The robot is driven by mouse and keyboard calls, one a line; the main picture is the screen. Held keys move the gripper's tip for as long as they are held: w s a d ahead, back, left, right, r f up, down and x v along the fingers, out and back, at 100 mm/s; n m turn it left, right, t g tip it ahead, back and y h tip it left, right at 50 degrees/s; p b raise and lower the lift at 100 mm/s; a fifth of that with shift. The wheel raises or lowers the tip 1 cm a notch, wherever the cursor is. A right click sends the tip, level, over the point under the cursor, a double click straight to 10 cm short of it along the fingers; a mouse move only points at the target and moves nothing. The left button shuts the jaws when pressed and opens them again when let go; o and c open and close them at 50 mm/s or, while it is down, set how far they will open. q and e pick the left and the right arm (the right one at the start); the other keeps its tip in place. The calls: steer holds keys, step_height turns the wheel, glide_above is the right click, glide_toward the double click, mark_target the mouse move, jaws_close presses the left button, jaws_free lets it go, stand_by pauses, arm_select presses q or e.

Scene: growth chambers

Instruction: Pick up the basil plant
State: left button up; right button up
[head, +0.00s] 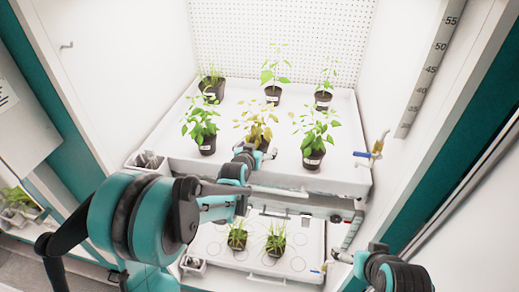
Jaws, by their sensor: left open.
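Several potted plants in black labelled pots stand on the white upper tray (232,168). Leafy green plants are at front left (200,122), front right (315,128), back middle (273,75) and back right (326,80). A yellowing plant (258,122) is at front middle and a grassy one (211,83) at back left. The labels are too small to read, so I cannot tell which plant is basil. My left gripper (262,151) is open and empty, just in front of the yellowing plant's pot, which it partly hides. My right gripper (345,256) is low at right, away from the plants.
A lower tray (210,238) holds two grassy pots (237,236). A blue-handled brass valve (374,150) is right of the upper tray. A small caddy (147,161) sits at its left corner. White side walls and a perforated back panel (280,40) enclose the chamber.

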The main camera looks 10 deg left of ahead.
arm_select(q)
steer(key=shift+w+a+f, duration=0.1)
steer(key=shift+w+f, duration=0.15)
steer(key=shift+w, duration=0.25)
steer(key=shift+w+a+f, duration=0.1)
steer(key=shift+w+f, duration=0.15)
steer(key=shift+w, duration=0.25)
steer(key=shift+w+a+f, duration=0.15)
steer(key=shift+a, duration=0.2)
steer(key=shift+s+d+r, duration=0.25)
steer(key=shift+s+d, duration=0.05)
steer(key=shift+d, duration=0.05)
steer(key=c, duration=1.5)
steer(key=shift+w+a, duration=0.15)
steer(key=shift+a, duration=0.05)
